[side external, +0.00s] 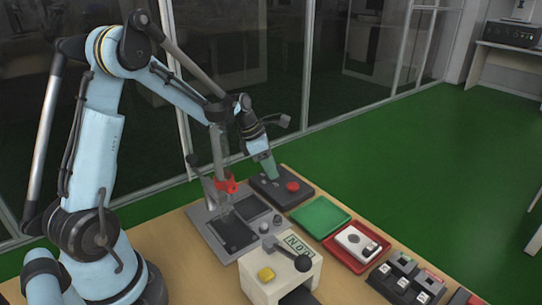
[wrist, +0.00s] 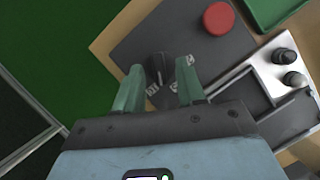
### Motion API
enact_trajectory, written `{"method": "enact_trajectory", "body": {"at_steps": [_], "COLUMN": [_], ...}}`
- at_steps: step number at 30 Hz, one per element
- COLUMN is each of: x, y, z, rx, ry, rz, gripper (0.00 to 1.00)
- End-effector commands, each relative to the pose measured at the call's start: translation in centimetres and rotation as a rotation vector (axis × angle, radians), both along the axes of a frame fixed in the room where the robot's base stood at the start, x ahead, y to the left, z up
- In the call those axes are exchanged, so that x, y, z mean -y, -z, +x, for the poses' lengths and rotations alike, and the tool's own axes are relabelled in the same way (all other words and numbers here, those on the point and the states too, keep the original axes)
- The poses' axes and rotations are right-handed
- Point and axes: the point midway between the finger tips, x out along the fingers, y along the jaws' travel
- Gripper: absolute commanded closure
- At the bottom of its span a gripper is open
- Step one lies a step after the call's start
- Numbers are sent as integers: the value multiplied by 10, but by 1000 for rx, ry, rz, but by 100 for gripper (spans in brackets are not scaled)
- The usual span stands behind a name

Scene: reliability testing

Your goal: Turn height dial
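A black dial (wrist: 157,66) with small white labels beside it sits on a dark grey box (wrist: 135,42) in the wrist view. My gripper (wrist: 161,75) is open. Its two green fingers are apart, one on each side of the dial in the picture; I cannot tell whether they touch it. In the side view my gripper (side external: 269,172) points down over the left part of the dark box (side external: 268,195) and hides the dial there. No lettering reads clearly enough to name the dial.
A red button (wrist: 218,18) is on the same box, right of the dial. A silver unit (wrist: 268,76) with two black knobs adjoins it. A green tray (side external: 320,216), a red tray (side external: 380,262) and a beige box (side external: 262,286) with a lever stand nearer the camera.

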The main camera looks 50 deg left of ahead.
Motion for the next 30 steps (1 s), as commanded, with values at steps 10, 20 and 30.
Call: {"method": "enact_trajectory", "body": {"at_steps": [10,20,30], "x": [0,0,-2], "y": [0,0,0], "z": [0,0,1], "rx": [0,0,-1], "ry": [0,1,110], "rz": [0,0,-2], "gripper": [79,100,100]}}
